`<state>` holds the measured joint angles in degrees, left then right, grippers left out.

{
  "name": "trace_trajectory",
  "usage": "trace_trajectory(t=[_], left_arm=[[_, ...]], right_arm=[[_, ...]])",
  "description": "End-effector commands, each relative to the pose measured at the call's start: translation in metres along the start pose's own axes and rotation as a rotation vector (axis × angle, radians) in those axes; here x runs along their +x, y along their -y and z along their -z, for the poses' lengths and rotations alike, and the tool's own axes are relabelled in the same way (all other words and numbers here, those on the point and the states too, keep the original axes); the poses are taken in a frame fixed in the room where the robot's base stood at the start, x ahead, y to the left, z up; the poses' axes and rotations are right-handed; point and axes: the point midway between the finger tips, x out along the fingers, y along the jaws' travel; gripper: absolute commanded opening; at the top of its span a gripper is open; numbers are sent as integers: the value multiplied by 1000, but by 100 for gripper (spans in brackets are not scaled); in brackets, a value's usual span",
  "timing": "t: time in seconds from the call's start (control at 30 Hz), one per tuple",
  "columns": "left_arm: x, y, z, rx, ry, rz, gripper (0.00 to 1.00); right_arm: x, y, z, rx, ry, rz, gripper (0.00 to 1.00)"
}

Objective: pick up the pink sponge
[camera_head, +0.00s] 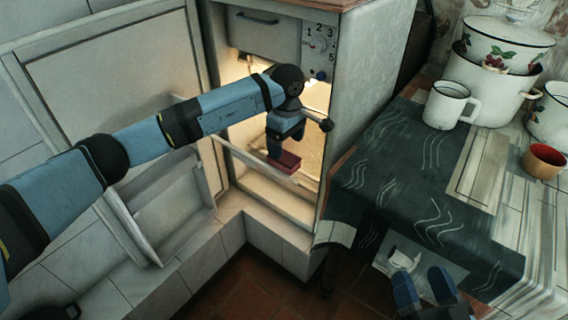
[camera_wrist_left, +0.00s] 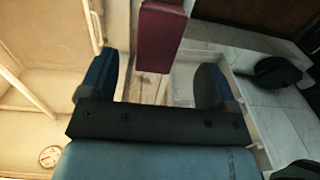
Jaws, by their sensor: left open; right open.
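The pink sponge (camera_head: 285,162), a dark pink-red block, is in the lit, open fridge, near the front edge of a shelf. My left gripper (camera_head: 284,142) is inside the fridge opening, just above the sponge, and hides part of it. In the left wrist view the sponge (camera_wrist_left: 160,38) shows at the top middle, in line with the gap between the open fingers (camera_wrist_left: 156,65), with space on both sides. Whether its near end is between the fingertips I cannot tell. My right gripper (camera_head: 427,286) is open and empty at the bottom right, in front of the table.
The fridge (camera_head: 370,75) has its door (camera_head: 110,75) swung open to the left, with door shelves (camera_head: 175,205). The fridge's side walls flank my left arm. On the right, a cloth-covered table (camera_head: 415,175) holds a white mug (camera_head: 446,105), enamel pots (camera_head: 495,85) and a red bowl (camera_head: 543,162).

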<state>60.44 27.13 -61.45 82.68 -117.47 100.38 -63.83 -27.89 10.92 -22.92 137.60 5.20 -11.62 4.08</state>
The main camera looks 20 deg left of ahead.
Motion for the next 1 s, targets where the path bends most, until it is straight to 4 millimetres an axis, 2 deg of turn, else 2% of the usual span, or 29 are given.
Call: trace_trajectory(t=[0.17, 0.5, 0.73, 0.77, 0.9, 1.0], left_arm=[[9, 0, 1, -1, 1, 0, 83], [55, -2, 7, 1, 2, 0, 83], [56, -2, 7, 0, 0, -2, 83], [56, -2, 7, 0, 1, -1, 81], [56, -2, 7, 0, 1, -1, 48], [56, -2, 7, 0, 1, -1, 30]], right_arm=[[0, 2, 2, 4, -19, 8, 61], [3, 9, 6, 23, -70, 44, 61], [3, 9, 6, 22, -52, 44, 61], [3, 9, 6, 22, -52, 44, 61], [2, 8, 5, 21, -50, 42, 61], [2, 7, 4, 20, -49, 40, 61]])
